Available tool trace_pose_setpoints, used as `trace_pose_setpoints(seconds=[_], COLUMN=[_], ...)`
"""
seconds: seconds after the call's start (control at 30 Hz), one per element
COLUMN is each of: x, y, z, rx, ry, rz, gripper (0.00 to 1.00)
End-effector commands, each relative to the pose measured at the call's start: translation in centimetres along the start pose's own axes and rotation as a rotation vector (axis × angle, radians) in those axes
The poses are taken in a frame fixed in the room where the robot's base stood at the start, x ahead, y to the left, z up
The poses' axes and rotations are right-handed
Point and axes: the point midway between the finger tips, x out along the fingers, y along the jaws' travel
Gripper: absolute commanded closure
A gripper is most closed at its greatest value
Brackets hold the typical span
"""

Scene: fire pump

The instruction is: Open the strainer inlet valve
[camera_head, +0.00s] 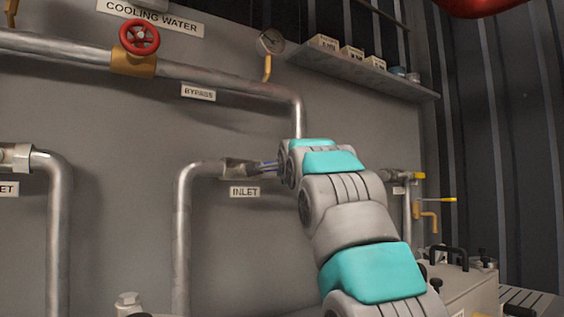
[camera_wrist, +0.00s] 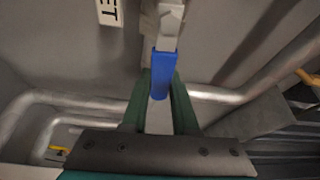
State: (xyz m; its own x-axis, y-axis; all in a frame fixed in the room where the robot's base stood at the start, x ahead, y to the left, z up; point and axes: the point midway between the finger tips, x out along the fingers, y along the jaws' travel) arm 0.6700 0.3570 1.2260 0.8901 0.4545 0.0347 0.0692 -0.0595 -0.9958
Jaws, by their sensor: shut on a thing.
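The strainer inlet valve (camera_head: 240,168) sits on the pipe above the INLET label (camera_head: 245,192) in the head view. Its blue lever handle (camera_wrist: 161,72) shows in the wrist view, hanging from a metal stem (camera_wrist: 168,22). My gripper (camera_wrist: 160,88) has its two green fingers on either side of the blue handle's end and is shut on it. In the head view my gripper (camera_head: 268,167) reaches the valve from the right. My wrist and arm hide the pipe to the right of the valve.
A red handwheel (camera_head: 139,37) sits on the cooling water pipe above. A BYPASS label (camera_head: 198,92) and a gauge (camera_head: 270,41) are near it. A shelf (camera_head: 365,72) with small boxes juts out at upper right. Yellow-handled valves (camera_head: 434,200) stand right of my arm.

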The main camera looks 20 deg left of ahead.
Motion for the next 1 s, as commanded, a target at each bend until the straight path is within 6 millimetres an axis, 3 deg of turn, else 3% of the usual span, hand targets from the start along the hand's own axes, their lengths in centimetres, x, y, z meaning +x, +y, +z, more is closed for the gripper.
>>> trace_pose_setpoints(seconds=[0.77, 0.8, 1.0], x=[0.13, 0.13, 0.08], y=[1.0, 1.0, 0.9], z=[0.06, 0.06, 0.06], rx=[0.1, 0.1, 0.099], ry=[-0.001, -0.001, -0.001], rz=[0.045, 0.045, 0.043], gripper=[1.0, 0.71, 0.48])
